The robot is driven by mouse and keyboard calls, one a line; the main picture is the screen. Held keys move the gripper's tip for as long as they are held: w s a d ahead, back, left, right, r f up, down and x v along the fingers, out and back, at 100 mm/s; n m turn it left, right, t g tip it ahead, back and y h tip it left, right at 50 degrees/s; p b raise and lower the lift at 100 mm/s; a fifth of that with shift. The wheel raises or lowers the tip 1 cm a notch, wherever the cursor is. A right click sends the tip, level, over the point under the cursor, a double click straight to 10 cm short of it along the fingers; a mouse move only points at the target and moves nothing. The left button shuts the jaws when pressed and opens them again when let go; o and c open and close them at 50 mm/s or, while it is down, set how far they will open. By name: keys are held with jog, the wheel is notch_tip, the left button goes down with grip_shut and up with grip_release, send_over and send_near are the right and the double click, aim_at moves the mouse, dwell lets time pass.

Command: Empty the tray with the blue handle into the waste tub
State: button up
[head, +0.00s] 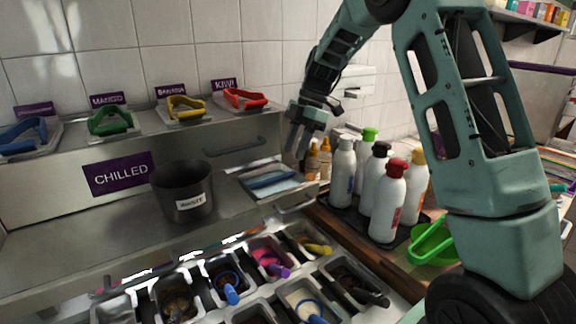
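A tray with a blue handle (22,135) sits at the far left end of the steel shelf, partly cut off by the picture edge. Its contents cannot be made out. The dark grey waste tub (183,193) stands upright on the steel counter in front of the "CHILLED" sign, with a white label on its side. My gripper (298,155) hangs fingers down at the right end of the shelf, far right of the blue-handled tray and right of the tub. Its fingers look apart, with nothing seen between them.
Green (110,122), yellow (184,108) and red (245,99) handled trays share the shelf. A pale tray with a blue item (272,180) lies right of the tub. Bottles (387,200) stand at right; topping bins (178,302) line the front. Counter left of the tub is clear.

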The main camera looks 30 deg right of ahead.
aim_at(285, 174)
jog(key=p+x, duration=0.1)
jog(key=x, duration=0.5)
jog(key=shift+a+f, duration=0.1)
jog(key=shift+f, duration=0.2)
grip_shut()
jog(key=shift+r, duration=0.1)
jog(key=shift+r, duration=0.1)
jog(key=shift+r+p, duration=1.1)
jog(key=shift+r, duration=1)
